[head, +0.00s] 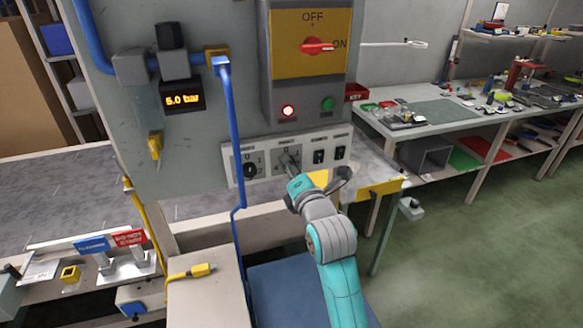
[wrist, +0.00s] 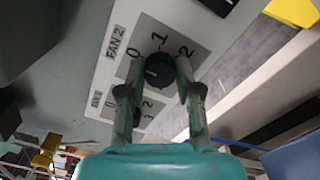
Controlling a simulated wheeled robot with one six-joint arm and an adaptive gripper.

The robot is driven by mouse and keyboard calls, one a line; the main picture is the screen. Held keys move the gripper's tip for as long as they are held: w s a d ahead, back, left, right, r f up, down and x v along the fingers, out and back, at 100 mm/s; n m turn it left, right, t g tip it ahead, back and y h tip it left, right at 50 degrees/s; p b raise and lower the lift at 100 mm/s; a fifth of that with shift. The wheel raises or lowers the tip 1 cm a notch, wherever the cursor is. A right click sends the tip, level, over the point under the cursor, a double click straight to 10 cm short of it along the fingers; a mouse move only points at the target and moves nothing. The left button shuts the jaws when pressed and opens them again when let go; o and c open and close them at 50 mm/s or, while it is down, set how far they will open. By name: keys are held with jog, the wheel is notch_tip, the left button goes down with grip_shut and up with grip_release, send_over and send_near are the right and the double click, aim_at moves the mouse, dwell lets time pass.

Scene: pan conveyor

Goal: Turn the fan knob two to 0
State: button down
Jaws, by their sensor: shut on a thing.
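The fan knob two (wrist: 158,72) is a round black knob on a grey dial plate (wrist: 196,36) labelled FAN 2, with marks 0, 1 and 2. My gripper (wrist: 155,76) has one finger on each side of the knob and is shut on it. A pale line shows on the knob, but I cannot tell surely which mark it points to. In the head view my gripper (head: 289,165) reaches the right-hand dial of the white switch panel (head: 268,153) and hides most of that knob.
A second black knob (head: 249,169) sits just left on the same panel. Two black switches (head: 319,157) are to the right. Above is a red switch (head: 317,46) on a yellow plate.

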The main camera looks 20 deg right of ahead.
jog(key=c, duration=0.8)
grip_release()
jog(key=s, duration=1.2)
jog(key=shift+f, duration=0.1)
